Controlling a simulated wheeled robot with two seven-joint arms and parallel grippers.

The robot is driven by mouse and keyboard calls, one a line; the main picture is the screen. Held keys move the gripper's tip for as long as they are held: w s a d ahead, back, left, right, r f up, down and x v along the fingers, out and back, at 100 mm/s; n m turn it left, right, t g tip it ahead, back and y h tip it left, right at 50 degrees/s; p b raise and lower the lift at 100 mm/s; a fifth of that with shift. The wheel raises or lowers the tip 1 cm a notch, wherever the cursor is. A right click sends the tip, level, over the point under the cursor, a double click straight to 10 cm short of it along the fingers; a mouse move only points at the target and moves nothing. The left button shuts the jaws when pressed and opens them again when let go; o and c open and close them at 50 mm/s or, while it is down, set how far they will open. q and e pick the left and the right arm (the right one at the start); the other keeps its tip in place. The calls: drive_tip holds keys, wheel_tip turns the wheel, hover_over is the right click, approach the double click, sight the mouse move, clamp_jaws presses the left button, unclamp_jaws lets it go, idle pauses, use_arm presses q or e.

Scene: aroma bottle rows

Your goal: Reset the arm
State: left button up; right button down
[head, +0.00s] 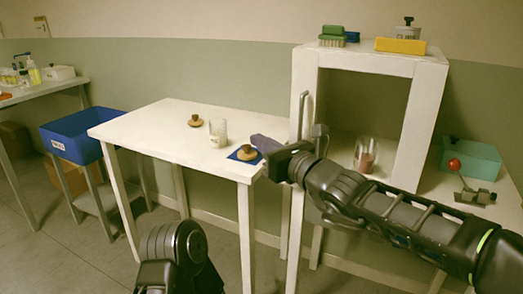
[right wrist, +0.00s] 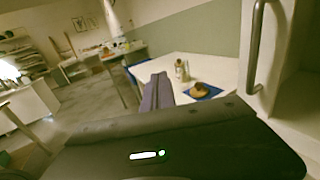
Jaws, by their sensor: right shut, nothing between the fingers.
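My right gripper (head: 262,142) is shut and empty. It is level with the white table's right edge, in front of the cabinet's left side, and its fingers also show in the right wrist view (right wrist: 157,92). A clear glass bottle with a label (head: 218,132) stands on the table. A wooden stopper with a dark knob (head: 194,121) lies behind it to the left. A second stopper (head: 246,154) rests on a blue mat (head: 233,155) close to my right gripper. Part of my left arm shows at the bottom of the head view, but its gripper does not.
A white open cabinet (head: 301,80) with a vertical handle stands right of the table (head: 160,118). A glass with reddish contents (head: 366,158) is beside my right arm. A blue bin (head: 75,148) stands left. A teal box (head: 478,163) is far right. Floor between is clear.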

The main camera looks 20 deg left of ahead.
idle(0.4)
drive_tip(key=s+d+f+n+g+h, duration=0.15)
drive_tip(key=f+n, duration=0.25)
drive_tip(key=f, duration=0.6)
drive_tip(key=s+d+f+n+g+h, duration=0.1)
drive_tip(key=d+f+n+h, duration=0.3)
drive_tip(key=f, duration=0.6)
drive_tip(key=s+d+f+n+g+h, duration=0.1)
drive_tip(key=s+d+f+n, duration=0.2)
drive_tip(key=f, duration=0.5)
drive_tip(key=s+d+f+n+h, duration=0.1)
drive_tip(key=d+f+n+h, duration=0.15)
drive_tip(key=d+f, duration=0.4)
drive_tip(key=s+d+f+n+g+h, duration=0.15)
drive_tip(key=f+n, duration=0.25)
drive_tip(key=f, duration=0.6)
drive_tip(key=s+d+f+n+g, duration=0.1)
drive_tip(key=s+d+f+n, duration=0.1)
drive_tip(key=s+d+f, duration=0.5)
drive_tip(key=s+d+f+n+g, duration=0.2)
drive_tip(key=s+f, duration=0.2)
drive_tip(key=s, duration=0.5)
drive_tip(key=s+d+f+n+g, duration=0.1)
drive_tip(key=s+d+f+n, duration=0.1)
drive_tip(key=s+d+f, duration=0.5)
wheel_tip(320, 180, up, 22)
drive_tip(key=s+a+p, duration=0.1)
drive_tip(key=p, duration=2)
drive_tip(key=shift+a+r, duration=0.15)
drive_tip(key=shift+a, duration=0.15)
